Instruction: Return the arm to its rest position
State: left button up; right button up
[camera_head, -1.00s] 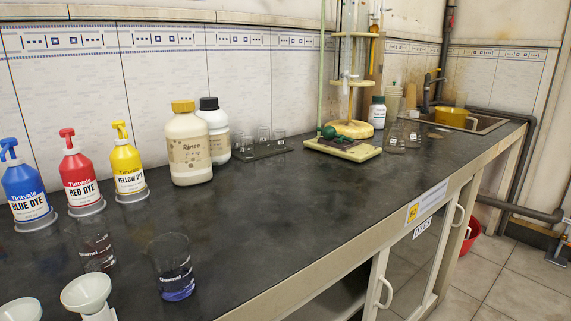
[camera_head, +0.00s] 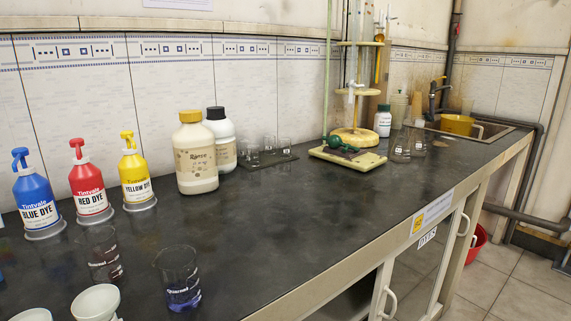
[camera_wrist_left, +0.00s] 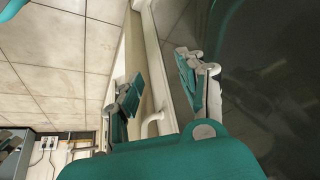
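My left gripper (camera_wrist_left: 158,92) shows in the left wrist view, its two fingers spread wide with nothing between them. Behind it are the bench's side, a cabinet handle and the tiled floor. On the bench (camera_head: 300,215) stand a blue dye bottle (camera_head: 38,203), a red dye bottle (camera_head: 88,190) and a yellow dye bottle (camera_head: 135,180), each with a pump top. In front of them are a beaker with a reddish tint (camera_head: 102,255) and a beaker with blue-violet liquid (camera_head: 180,280).
A yellow-capped jar (camera_head: 195,160) and a black-capped bottle (camera_head: 222,140) stand near the wall. Small beakers on a dark tray (camera_head: 268,160) and a titration stand (camera_head: 347,158) are farther along. White funnel-like pieces (camera_head: 95,302) are at the lower left. The bench's middle is clear.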

pick_arm(q)
jog(key=s+f+g+p, duration=0.2)
jog(key=s+f+p, duration=0.3)
jog(key=f+p, duration=0.8)
pick_arm(e)
jog(key=s+f+g, duration=0.2)
jog(key=s+f, duration=0.3)
jog(key=f, duration=0.8)
pick_arm(q)
jog(key=s+a+f+g+p, duration=0.1)
jog(key=s+p, duration=0.3)
jog(key=s, duration=0.5)
jog(key=s+a+f+g+p, duration=0.1)
jog(key=s+a+f+p, duration=0.2)
jog(key=s, duration=0.6)
jog(key=p, duration=0.2)
jog(key=shift+a+f+g+y+p, duration=0.15)
jog(key=shift+g+y+p, duration=0.15)
pick_arm(e)
jog(key=s+d+f+g, duration=0.1)
jog(key=s+d+f, duration=0.1)
jog(key=s, duration=0.7)
jog(key=s+d+f+g, duration=0.1)
jog(key=s+d+f, duration=0.1)
jog(key=s, duration=0.7)
jog(key=shift+d+f+g+h, duration=0.15)
jog(key=shift+g+h, duration=0.15)
pick_arm(q)
jog(key=shift+s, duration=0.1)
